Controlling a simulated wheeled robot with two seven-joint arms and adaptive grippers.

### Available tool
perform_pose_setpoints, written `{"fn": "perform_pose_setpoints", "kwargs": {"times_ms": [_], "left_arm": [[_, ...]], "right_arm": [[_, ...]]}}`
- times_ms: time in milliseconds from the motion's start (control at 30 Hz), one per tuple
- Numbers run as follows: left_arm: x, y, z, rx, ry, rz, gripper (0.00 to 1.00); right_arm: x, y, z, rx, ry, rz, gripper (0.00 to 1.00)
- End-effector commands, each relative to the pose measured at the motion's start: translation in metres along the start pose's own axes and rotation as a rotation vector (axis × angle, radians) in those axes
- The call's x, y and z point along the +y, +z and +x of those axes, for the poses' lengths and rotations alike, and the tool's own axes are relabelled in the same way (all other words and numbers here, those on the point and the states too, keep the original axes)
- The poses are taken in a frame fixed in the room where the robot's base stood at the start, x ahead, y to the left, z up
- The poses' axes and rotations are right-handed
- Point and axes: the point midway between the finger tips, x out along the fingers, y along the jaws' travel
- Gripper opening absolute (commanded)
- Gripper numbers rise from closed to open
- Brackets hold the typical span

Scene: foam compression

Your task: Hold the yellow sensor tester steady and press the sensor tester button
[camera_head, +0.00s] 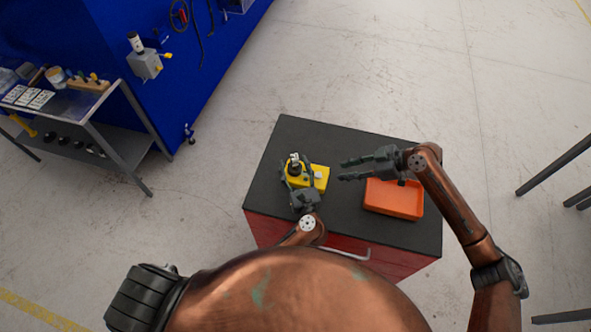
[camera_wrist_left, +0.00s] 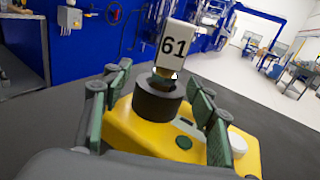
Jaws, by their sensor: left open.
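The yellow sensor tester (camera_head: 319,176) lies on the dark top of the red cabinet, left of the middle. In the left wrist view the tester (camera_wrist_left: 150,139) has a black round socket holding an upright piece labelled 61 (camera_wrist_left: 173,45). A dark green round spot (camera_wrist_left: 183,142) and a white round part (camera_wrist_left: 237,144) are on its top; I cannot tell which is the button. My left gripper (camera_head: 296,167) is open, its fingers on either side of the socket, contact unclear. My right gripper (camera_head: 344,170) is open and empty, right of the tester, fingers pointing left.
An orange tray (camera_head: 394,211) sits on the right of the dark cabinet top (camera_head: 275,143), beside and partly under my right gripper. The cabinet top's back left is clear. A metal workbench (camera_head: 84,104) with small items stands at the far left by a blue wall (camera_head: 205,75).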

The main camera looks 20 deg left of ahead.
Motion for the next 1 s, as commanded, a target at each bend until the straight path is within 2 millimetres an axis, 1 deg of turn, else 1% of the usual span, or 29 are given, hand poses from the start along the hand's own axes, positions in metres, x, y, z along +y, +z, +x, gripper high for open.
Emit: {"fn": "perform_pose_setpoints", "kwargs": {"times_ms": [167,900,933,1000], "left_arm": [[0.0001,-0.0001,0.0,0.0,0.0,0.0,0.53],[0.0,0.0,-0.0003,0.0,0.0,0.0,0.03],[0.0,0.0,-0.0003,0.0,0.0,0.0,0.01],[0.0,0.0,-0.0003,0.0,0.0,0.0,0.0]], "right_arm": [[0.0,0.0,0.0,0.0,0.0,0.0,0.29],[0.0,0.0,0.0,0.0,0.0,0.0,0.29],[0.0,0.0001,0.0,0.0,0.0,0.0,0.29],[0.0,0.0,0.0,0.0,0.0,0.0,0.29]]}}
